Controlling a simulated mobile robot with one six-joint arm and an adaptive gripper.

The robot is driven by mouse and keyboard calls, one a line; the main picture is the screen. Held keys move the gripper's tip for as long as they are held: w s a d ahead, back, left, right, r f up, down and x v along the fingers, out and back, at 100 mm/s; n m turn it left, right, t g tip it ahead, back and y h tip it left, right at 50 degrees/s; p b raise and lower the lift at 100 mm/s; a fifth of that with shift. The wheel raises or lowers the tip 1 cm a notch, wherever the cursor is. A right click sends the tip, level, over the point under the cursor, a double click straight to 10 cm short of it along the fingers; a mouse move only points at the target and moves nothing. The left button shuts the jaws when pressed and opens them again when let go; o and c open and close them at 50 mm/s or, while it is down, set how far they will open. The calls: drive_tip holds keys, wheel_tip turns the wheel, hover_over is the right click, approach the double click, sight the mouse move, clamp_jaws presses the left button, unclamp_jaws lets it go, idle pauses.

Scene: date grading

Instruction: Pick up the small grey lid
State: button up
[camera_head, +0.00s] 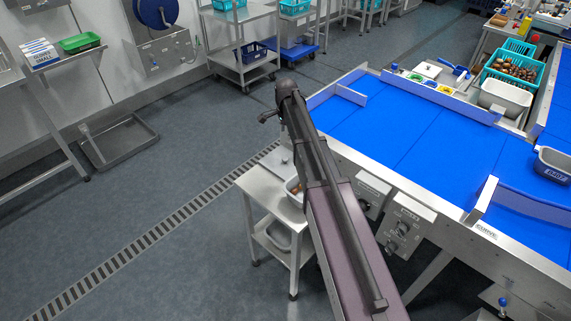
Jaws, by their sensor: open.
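I cannot make out the small grey lid with certainty. A small steel stand (262,187) is left of the belt, and a light tub with brown contents (293,187) on it is partly covered by my arm. A small grey shape (285,163) at the stand's back is too unclear to name. My dark arm reaches up from the bottom centre. The dark piece at its far end looks like my gripper (267,116). It is small in the picture, left of the belt, and nothing shows in it.
A blue belt table (400,125) with raised steel edges fills the right. A pale square piece (428,69), colored dishes and a teal crate (530,53) of dates are behind it. Open floor lies left.

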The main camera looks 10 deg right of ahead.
sight(285, 159)
drive_tip(key=shift+f+b, duration=4.05)
drive_tip(key=shift+f, duration=0.2)
drive_tip(key=shift+a+f+b, duration=0.2)
drive_tip(key=shift+f+b, duration=2.4)
drive_tip(key=shift+b, duration=0.05)
clamp_jaws()
